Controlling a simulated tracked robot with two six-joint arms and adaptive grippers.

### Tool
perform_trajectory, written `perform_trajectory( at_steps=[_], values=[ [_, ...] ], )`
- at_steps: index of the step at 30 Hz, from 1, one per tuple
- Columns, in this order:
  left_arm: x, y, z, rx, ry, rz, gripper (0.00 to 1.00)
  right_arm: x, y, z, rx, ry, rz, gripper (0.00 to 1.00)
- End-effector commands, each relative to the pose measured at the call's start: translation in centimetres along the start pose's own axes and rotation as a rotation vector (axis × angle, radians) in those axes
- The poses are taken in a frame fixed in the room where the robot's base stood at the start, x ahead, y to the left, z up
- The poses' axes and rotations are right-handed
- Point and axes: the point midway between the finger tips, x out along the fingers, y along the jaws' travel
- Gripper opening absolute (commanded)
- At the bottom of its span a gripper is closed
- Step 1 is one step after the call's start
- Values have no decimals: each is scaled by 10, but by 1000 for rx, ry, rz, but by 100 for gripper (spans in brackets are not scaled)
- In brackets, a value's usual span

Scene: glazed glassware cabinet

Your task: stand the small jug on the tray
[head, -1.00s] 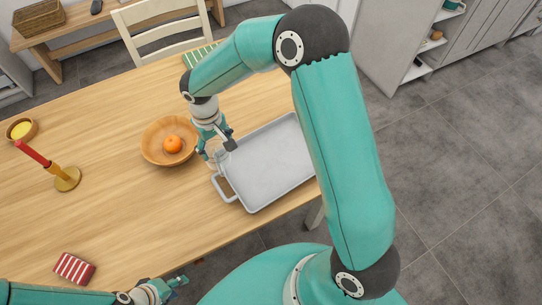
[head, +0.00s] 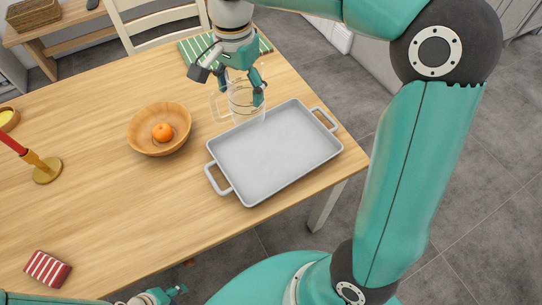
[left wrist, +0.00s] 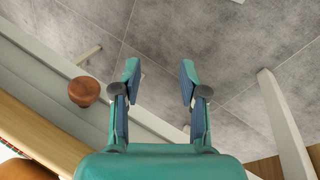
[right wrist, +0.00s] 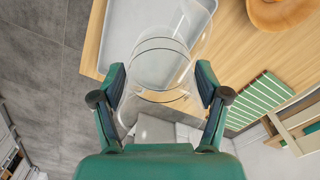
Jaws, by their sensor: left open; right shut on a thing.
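The small jug (head: 246,104) is clear glass with a handle on its left side. My right gripper (head: 230,86) is shut on it at the tray's far edge; in the head view the jug's lower part overlaps that edge. I cannot tell its exact height. In the right wrist view the jug (right wrist: 160,62) sits between the two fingers. The tray (head: 275,158) is grey, rectangular and empty, with a handle at each end; part of it (right wrist: 120,38) shows beyond the jug. My left gripper (head: 166,295) is open and empty near the bottom of the head view.
A wooden bowl (head: 143,143) with an orange (head: 162,132) stands left of the tray. A green striped cloth (head: 199,49) lies behind my right gripper. A red candle in a brass holder (head: 47,170) and a red striped item (head: 47,269) are at the left. The table's middle is clear.

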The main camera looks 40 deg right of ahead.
Motion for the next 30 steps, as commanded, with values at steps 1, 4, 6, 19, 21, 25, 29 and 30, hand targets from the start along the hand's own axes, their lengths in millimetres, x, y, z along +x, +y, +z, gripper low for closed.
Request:
perform_trajectory(
  at_steps=[1, 4, 6, 19, 21, 25, 29, 30],
  values=[
    [5, -2, 0, 0, 1, 0, 43, 1, 4, 0, 33, -2, -1, 28],
    [6, -2, 0, 0, 1, 0, 43, 10, 7, 0, 60, -5, 4, 28],
    [6, -2, 0, 0, 1, 0, 43, 23, 8, 0, 62, -6, 6, 28],
    [9, -3, 0, 0, 1, 0, 43, 130, 7, 0, 59, -5, 6, 28],
    [9, -3, 0, 0, 1, 0, 43, 141, 7, 1, 58, -6, 4, 28],
    [9, -3, 0, 0, 1, 0, 43, 150, 6, 0, 57, -4, 1, 28],
    [9, -3, 0, 0, 1, 0, 43, 161, 6, 0, 57, -5, 3, 28],
    [9, -3, 0, 0, 1, 0, 43, 166, 7, 1, 58, -6, 3, 28]
  ],
)
